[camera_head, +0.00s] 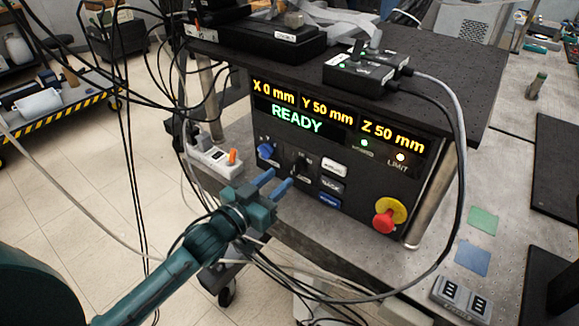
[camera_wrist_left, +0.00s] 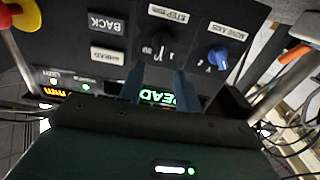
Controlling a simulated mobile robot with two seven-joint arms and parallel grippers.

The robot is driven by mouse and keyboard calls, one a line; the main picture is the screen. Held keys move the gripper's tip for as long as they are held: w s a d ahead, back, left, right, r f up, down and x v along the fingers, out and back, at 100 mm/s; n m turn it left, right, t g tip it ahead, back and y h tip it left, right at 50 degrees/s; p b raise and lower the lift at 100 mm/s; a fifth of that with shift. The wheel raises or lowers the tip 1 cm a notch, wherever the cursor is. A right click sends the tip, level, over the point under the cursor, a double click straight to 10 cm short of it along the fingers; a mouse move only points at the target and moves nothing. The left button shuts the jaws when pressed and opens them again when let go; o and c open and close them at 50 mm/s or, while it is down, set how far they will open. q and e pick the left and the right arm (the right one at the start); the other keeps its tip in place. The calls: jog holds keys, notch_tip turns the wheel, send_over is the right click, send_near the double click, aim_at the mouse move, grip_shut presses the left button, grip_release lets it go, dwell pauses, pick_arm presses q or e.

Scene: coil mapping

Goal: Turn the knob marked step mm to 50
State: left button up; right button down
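The black step mm knob (camera_head: 300,165) is on the front of the black control panel (camera_head: 350,140). In the wrist view the knob (camera_wrist_left: 158,46) shows upside down beside its "STEP mm" label; its setting is too small to read. My left gripper (camera_head: 280,178) is open and empty, just in front of the panel, its fingers pointing toward the knob. In the wrist view its two fingers (camera_wrist_left: 157,80) stand apart, with the knob beyond the gap between them. I see no contact with the knob. My right gripper is not in view.
A blue move axis knob (camera_head: 265,150) is left of the black one. Buttons, including BACK (camera_head: 331,185), lie to its right. A red emergency stop (camera_head: 384,221) is farther right. The display (camera_head: 300,118) reads X 0, Y 50, Z 50 mm, READY. Cables (camera_head: 460,150) loop nearby.

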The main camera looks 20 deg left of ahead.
aim_at(294, 165)
pick_arm(q)
jog(key=shift+x, duration=2.75)
jog(key=shift+c, duration=0.4)
grip_shut()
